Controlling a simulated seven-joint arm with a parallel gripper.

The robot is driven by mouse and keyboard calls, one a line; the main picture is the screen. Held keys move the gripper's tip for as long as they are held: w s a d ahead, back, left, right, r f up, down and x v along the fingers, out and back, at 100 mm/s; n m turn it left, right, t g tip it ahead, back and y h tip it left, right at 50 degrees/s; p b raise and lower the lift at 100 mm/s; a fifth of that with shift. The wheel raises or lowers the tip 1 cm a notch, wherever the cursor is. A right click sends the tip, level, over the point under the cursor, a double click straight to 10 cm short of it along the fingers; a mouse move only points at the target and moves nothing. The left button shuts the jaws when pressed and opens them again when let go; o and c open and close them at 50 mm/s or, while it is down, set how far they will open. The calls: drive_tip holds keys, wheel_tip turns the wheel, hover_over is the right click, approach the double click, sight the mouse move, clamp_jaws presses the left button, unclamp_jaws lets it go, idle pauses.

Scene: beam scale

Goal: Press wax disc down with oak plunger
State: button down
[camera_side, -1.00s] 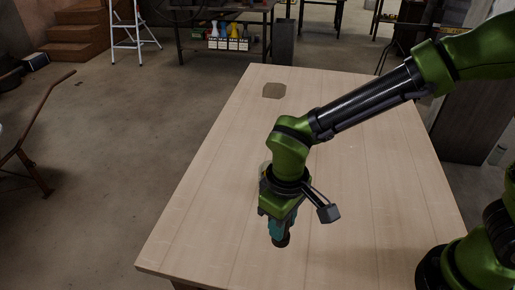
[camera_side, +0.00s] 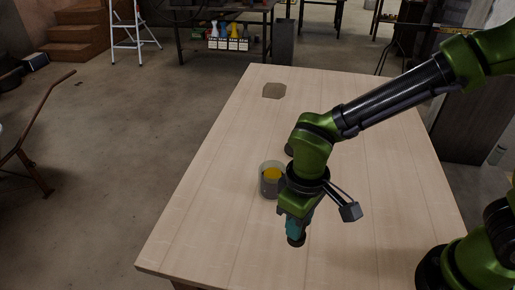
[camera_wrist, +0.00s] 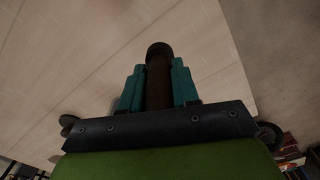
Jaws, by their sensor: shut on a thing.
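A clear glass jar (camera_side: 264,188) stands upright on the table, left of my gripper in the side view. The yellow wax disc (camera_side: 273,174) shows inside it, partly behind the glass and my arm. My gripper (camera_side: 294,228) is shut on the dark brown plunger (camera_side: 297,241), to the right of the jar and nearer the camera. In the wrist view the plunger (camera_wrist: 158,78) stands between my teal fingers, its rounded end past the fingertips. I cannot tell whether the plunger touches the table.
A dark flat angular patch or plate (camera_side: 274,91) lies at the table's far end. A dark round thing (camera_side: 289,150) is partly hidden behind my wrist. The pale wooden table (camera_side: 215,215) is clear at the left and front.

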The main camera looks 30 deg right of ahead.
drive_tip(key=w+d+r, duration=0.3)
drive_tip(key=w+r, duration=0.2)
drive_tip(key=w, duration=0.3)
drive_tip(key=w+d+r, duration=0.3)
drive_tip(key=w+r, duration=0.3)
drive_tip(key=w, duration=0.3)
drive_tip(key=shift+n, duration=0.4)
drive_tip(key=shift+f, duration=4.25)
drive_tip(key=shift+f, duration=0.9)
wheel_tip(320, 180, up, 9)
drive_tip(key=shift+r, duration=0.15)
